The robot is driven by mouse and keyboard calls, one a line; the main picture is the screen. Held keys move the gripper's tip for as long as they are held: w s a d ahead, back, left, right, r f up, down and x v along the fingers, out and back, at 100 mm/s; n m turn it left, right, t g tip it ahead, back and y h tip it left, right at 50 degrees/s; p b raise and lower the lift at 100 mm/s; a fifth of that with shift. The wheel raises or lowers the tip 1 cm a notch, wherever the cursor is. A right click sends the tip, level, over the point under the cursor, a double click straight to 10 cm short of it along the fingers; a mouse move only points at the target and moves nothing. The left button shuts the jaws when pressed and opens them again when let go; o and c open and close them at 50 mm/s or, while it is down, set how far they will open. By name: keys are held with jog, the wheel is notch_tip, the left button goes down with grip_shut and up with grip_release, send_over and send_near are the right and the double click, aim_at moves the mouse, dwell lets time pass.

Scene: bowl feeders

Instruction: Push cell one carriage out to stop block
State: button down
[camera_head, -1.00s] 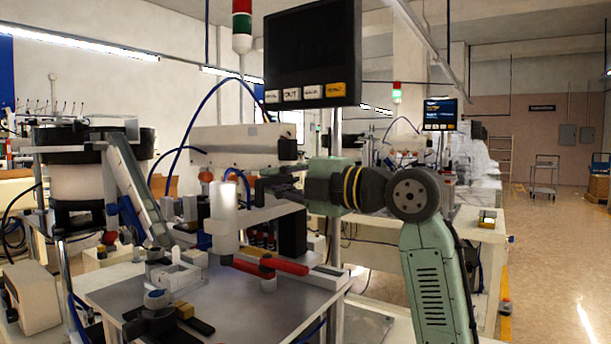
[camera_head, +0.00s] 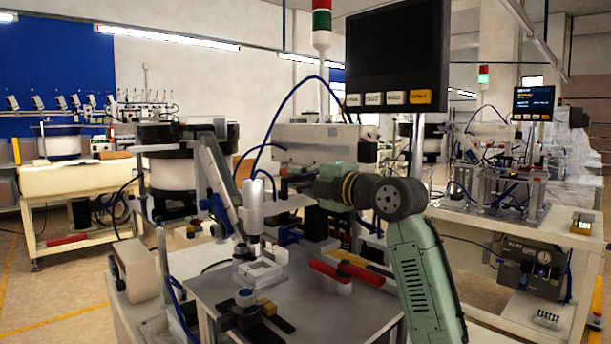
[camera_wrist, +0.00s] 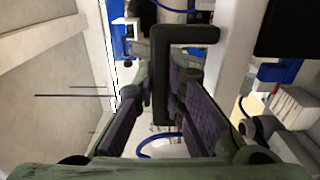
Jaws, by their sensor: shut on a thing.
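My gripper (camera_head: 290,184) reaches left from the green wrist, just right of an upright white cylinder unit (camera_head: 254,209) above the grey plate. In the wrist view, the purple-padded fingers of my gripper (camera_wrist: 160,92) are closed around the upright bar of a black bracket-shaped handle (camera_wrist: 160,75). The handle's link to the carriage is hidden; I cannot tell the carriage apart with certainty. The white cylinder unit appears to belong to the moving part. Below it stands a white nest (camera_head: 262,271) on the plate. I cannot clearly identify the stop block.
A feeder chute (camera_head: 217,180) slopes down at left. A monitor (camera_head: 397,55) hangs above. The grey plate (camera_head: 340,318) has bare room at front right.

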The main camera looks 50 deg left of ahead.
jog(key=shift+a+r, duration=0.15)
jog(key=c, duration=1.9)
grip_release()
jog(key=shift+s+a, duration=0.1)
jog(key=shift+a, duration=0.2)
jog(key=shift+o, duration=1.3)
jog(key=shift+d, duration=0.1)
jog(key=d, duration=1.2)
jog(key=shift+w, duration=0.4)
